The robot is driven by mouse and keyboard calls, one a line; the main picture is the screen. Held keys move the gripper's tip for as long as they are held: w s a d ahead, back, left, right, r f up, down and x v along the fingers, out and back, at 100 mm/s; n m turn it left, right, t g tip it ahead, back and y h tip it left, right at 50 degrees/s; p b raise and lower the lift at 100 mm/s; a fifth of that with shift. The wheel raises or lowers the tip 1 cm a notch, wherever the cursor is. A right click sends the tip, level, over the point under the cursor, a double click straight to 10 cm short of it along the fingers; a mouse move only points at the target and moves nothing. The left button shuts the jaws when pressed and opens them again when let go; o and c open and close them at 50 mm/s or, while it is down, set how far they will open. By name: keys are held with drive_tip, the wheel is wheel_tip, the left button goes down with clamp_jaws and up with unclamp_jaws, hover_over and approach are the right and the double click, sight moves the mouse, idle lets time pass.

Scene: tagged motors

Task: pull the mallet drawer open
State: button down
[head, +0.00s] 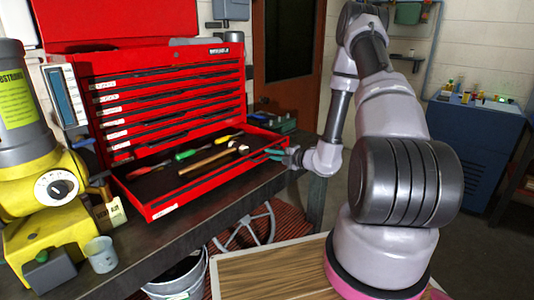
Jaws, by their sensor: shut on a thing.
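The red tool chest (165,85) stands on the workbench, and its bottom drawer (215,182) is pulled well out. A mallet (208,161) with a pale wooden handle lies in this drawer. My gripper (275,154) is at the right end of the drawer's front and is shut on the drawer there. The fingertips are small, so the exact spot of the grip is hard to see. The drawers above are shut.
A green-handled tool (190,153) and a yellow-handled tool (229,138) also lie in the drawer. A yellow machine (45,205) and a grey cup (101,254) stand at the left. A bucket (180,277) and a spoked wheel (246,233) are below the bench.

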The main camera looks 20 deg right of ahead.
drive_tip(key=shift+s+d, duration=0.15)
drive_tip(key=shift+s, duration=0.05)
drive_tip(key=c, duration=1.2)
unclamp_jaws()
drive_tip(key=v, duration=1)
drive_tip(key=shift+s+d, duration=0.15)
drive_tip(key=shift+s, duration=0.2)
